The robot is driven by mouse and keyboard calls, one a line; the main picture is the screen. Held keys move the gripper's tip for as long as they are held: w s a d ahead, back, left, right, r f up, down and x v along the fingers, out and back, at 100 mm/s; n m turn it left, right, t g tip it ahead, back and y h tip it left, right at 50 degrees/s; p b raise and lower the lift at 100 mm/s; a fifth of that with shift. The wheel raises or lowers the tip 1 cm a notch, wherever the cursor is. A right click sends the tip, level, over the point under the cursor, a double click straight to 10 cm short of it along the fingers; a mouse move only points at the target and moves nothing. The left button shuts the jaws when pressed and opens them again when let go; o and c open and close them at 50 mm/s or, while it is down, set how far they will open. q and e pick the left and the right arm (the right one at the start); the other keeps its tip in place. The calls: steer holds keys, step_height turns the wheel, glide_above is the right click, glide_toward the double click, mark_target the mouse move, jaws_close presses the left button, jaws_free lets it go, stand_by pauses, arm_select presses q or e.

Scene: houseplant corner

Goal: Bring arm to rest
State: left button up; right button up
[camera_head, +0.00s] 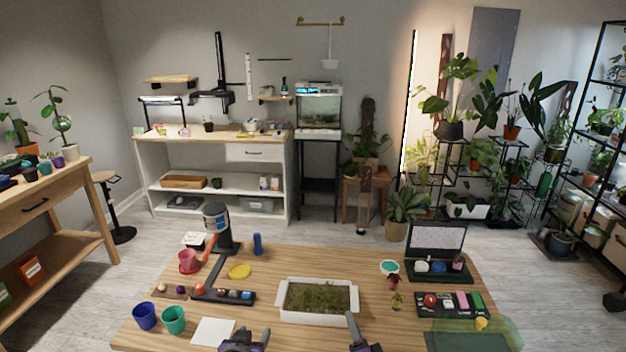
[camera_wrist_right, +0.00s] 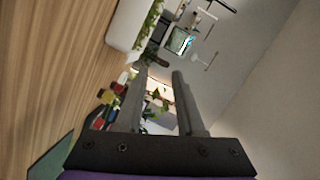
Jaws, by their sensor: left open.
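My left gripper (camera_head: 250,338) shows at the bottom edge of the head view, low over the front of the wooden table (camera_head: 262,262). It is open and nothing shows between its fingers. My right gripper (camera_head: 362,335) is further right at the bottom edge, in front of the right end of a white planter tray (camera_head: 318,318) with green moss or plants. In the right wrist view its two fingers (camera_wrist_right: 159,74) stand apart with nothing held between them. That view is tilted on its side. Most of both arms is out of frame.
A white sheet (camera_head: 212,332) lies left of my left gripper, beside a teal cup (camera_head: 173,320) and a blue cup (camera_head: 145,316). A small potted seedling (camera_head: 396,301), a black tray of coloured items (camera_head: 450,304) and a dark green mat (camera_head: 467,341) are to the right.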

arm_select(q)
steer(key=s+a+r+g+p, duration=0.1)
steer(key=s+a+g+p, duration=0.1)
steer(key=s, duration=1)
steer(key=s+a+r+g+p, duration=0.1)
steer(key=s+g+p, duration=0.3)
steer(key=s, duration=0.9)
steer(key=shift+a+r+n+y+p, duration=0.15)
steer(key=shift+a+n+y+p, duration=0.2)
steer(key=shift+a+p, duration=0.4)
arm_select(e)
steer(key=s+d+r+n+g, duration=0.1)
steer(key=s+d+n+g, duration=0.1)
steer(key=s, duration=0.7)
steer(key=s+d+r+n+g+h, duration=0.1)
steer(key=s+d+n+g, duration=0.2)
steer(key=s, duration=0.6)
steer(key=s+d+r+n+g+h, duration=0.1)
steer(key=s+d+n+g, duration=0.2)
steer(key=s, duration=0.7)
steer(key=n+g, duration=0.2)
steer(key=n, duration=0.2)
steer(key=shift+r+g, duration=0.25)
steer(key=shift+g, duration=0.05)
arm_select(q)
steer(key=shift+d, duration=0.1)
